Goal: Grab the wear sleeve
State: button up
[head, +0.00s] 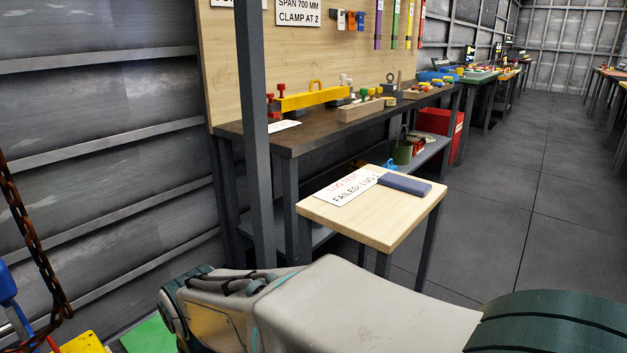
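No thing in the head view is marked as the wear sleeve. A flat blue-grey padded piece (404,184) lies on the small pale wooden table (395,222), at the far right corner of its top; I cannot tell whether it is the sleeve. Beside it, to the left, lies a white printed sheet (346,188) reading "LUG TEST" and "FAILED LUG". My arm crosses the bottom of the view in front of the table, apart from the blue-grey piece. My gripper is not in view.
A dark workbench (300,138) behind holds a yellow beam (312,99) and wooden blocks. Coloured straps (395,22) hang on the board above. A grey post (254,130) stands left of the table. A rusty chain (32,245) hangs at left. Floor to the right is clear.

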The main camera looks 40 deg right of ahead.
aim_at(418, 188)
jog(key=z, duration=3.75)
jog(key=k, duration=0.55)
jog(key=u, duration=1.5)
jog(key=i, duration=0.5)
